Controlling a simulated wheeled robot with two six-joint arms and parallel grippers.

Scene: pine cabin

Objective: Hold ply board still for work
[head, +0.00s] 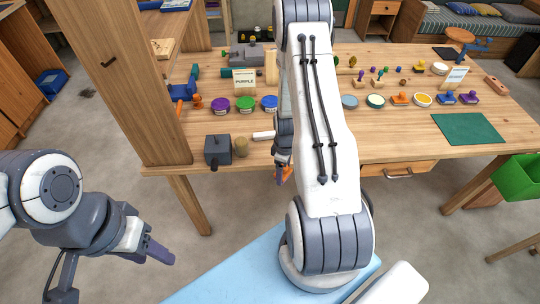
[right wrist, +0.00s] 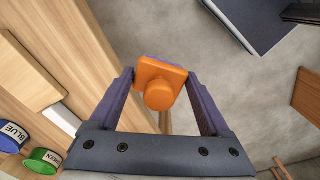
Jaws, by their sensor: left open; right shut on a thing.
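A pale flat board, which looks like the ply board, lies on the workbench at the left of the right wrist view (right wrist: 25,72). In the head view a pale strip (head: 272,67) shows beside my right arm, which hides what lies behind it; I cannot tell if it is the same board. My right gripper (head: 284,165) is low at the bench's front edge, shut on an orange block with a round knob (right wrist: 160,85), clear of the board. My left gripper (head: 160,252) is open and empty, left of and in front of the bench.
Purple (head: 220,105), green (head: 245,103) and blue (head: 269,103) tins stand on the workbench (head: 390,130) behind a dark grey block (head: 217,150). A thick wooden post (head: 130,80) rises at the left. A green mat (head: 467,128) lies at the right.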

